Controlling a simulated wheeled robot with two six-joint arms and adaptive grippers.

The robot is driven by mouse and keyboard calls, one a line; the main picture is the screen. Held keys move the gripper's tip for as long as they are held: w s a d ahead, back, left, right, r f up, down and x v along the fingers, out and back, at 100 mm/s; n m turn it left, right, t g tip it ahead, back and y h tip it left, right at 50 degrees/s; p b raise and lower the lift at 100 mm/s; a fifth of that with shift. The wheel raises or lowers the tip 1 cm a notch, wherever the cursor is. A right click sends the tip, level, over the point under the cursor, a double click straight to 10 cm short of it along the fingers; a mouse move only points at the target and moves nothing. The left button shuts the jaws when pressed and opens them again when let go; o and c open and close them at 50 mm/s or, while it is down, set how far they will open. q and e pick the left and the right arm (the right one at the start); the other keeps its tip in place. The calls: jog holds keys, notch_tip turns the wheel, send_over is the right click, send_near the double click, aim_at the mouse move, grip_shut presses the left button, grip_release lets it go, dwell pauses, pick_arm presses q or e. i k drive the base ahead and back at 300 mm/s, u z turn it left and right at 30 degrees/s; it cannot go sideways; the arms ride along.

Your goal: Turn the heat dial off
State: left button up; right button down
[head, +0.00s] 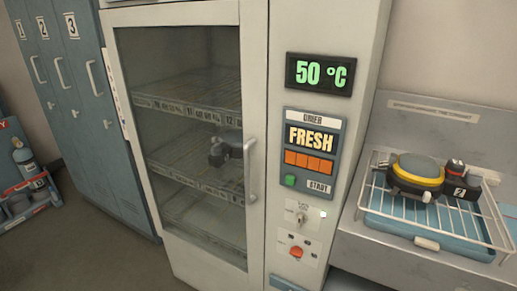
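A tall pale drying cabinet stands in the middle of the head view. Its right-hand panel (339,115) carries the controls. A small metallic knob (300,217) sits low on this panel, with a small light beside it. An orange-red knob (296,251) sits below it. The labels by both knobs are too small to read, so I cannot tell which one is the heat dial or how either is set. The green display (321,74) above reads 50 °C. Neither of my grippers is in view.
The cabinet's glass door, with a vertical handle (250,170), looks shut. A dark grey item (224,151) shows at the shelves. A counter at right holds a wire rack over a blue tray (425,234), bearing a yellow-rimmed breathing set (416,172). Numbered lockers (85,110) stand at left.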

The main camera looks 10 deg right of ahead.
aim_at(296, 251)
jog(key=z, duration=0.05)
jog(key=k, duration=0.5)
jog(key=u, duration=1.05)
jog(key=i, duration=1)
jog(key=z, duration=2.15)
